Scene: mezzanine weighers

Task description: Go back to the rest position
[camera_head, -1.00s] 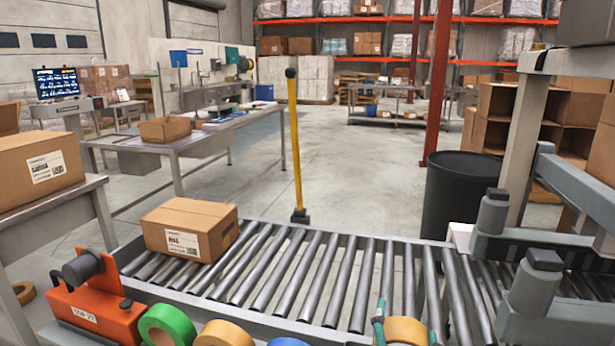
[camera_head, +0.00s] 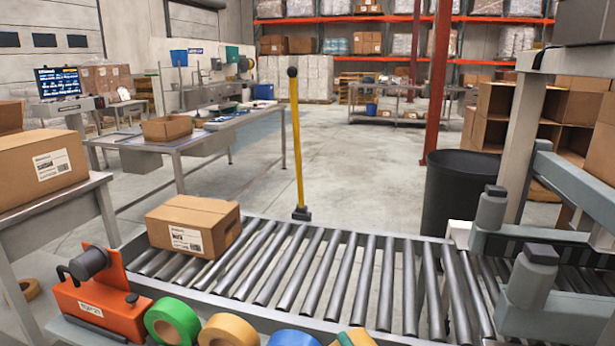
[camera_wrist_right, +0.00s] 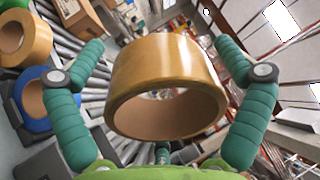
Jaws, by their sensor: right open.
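My right gripper (camera_wrist_right: 160,46) is open in the right wrist view, one green finger on each side of a tan tape roll (camera_wrist_right: 165,85). I cannot tell if the fingers touch the roll. In the head view only a green fingertip (camera_head: 345,338) and an edge of a tan roll (camera_head: 362,336) show at the bottom edge; the rest is cut off. My left gripper is not in view.
A roller conveyor (camera_head: 300,265) carries a labelled carton (camera_head: 192,225) at its left end. An orange tape dispenser (camera_head: 100,300), a green roll (camera_head: 172,322), a tan roll (camera_head: 228,332) and a blue roll (camera_head: 293,339) line the near edge. A black bin (camera_head: 460,195) stands behind.

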